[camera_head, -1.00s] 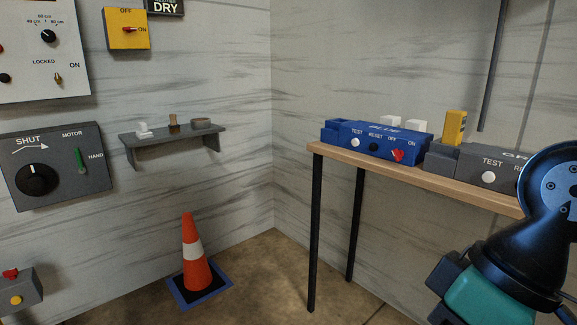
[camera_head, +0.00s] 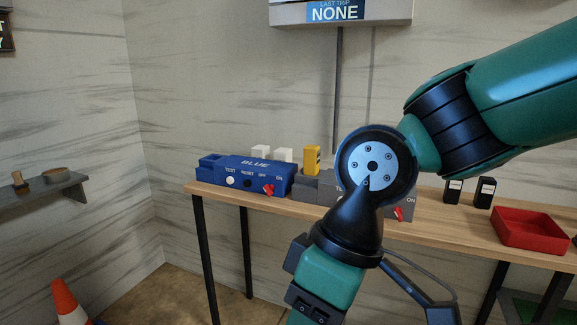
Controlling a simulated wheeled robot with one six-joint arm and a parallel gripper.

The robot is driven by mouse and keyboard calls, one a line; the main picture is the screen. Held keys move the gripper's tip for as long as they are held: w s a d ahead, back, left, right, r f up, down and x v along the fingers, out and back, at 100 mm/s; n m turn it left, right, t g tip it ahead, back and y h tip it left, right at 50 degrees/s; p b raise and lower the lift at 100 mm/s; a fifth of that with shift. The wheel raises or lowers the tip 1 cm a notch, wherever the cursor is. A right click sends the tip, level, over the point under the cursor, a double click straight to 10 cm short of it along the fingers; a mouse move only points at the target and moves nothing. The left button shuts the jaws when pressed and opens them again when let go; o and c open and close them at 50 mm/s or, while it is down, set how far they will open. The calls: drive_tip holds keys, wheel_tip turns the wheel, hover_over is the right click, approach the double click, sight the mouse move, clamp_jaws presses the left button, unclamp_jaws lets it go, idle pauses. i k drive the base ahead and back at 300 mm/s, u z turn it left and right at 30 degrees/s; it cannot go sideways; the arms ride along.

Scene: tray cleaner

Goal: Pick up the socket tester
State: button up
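A small yellow upright device (camera_head: 312,158), which looks like the socket tester, stands in a dark grey holder (camera_head: 306,183) on the wooden shelf table. The holder is just right of the blue box, and my arm passes close to its right side. My arm's wrist hangs in front of the table and covers part of the grey box behind it. My gripper's fingers lie below the frame and do not show.
The blue box (camera_head: 250,177) with a red switch sits at the table's left, with white blocks behind it. Two black bottles (camera_head: 484,192) and a red tray (camera_head: 530,224) stand at right. The orange cone (camera_head: 68,303) is on the floor at lower left.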

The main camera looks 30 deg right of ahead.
sight(311, 153)
drive_tip(key=u, duration=0.05)
drive_tip(key=k, duration=0.6)
drive_tip(key=z, duration=0.15)
drive_tip(key=i, duration=0.65)
drive_tip(key=z, duration=0.8)
drive_tip(key=i, duration=0.75)
drive_tip(key=z, duration=0.6)
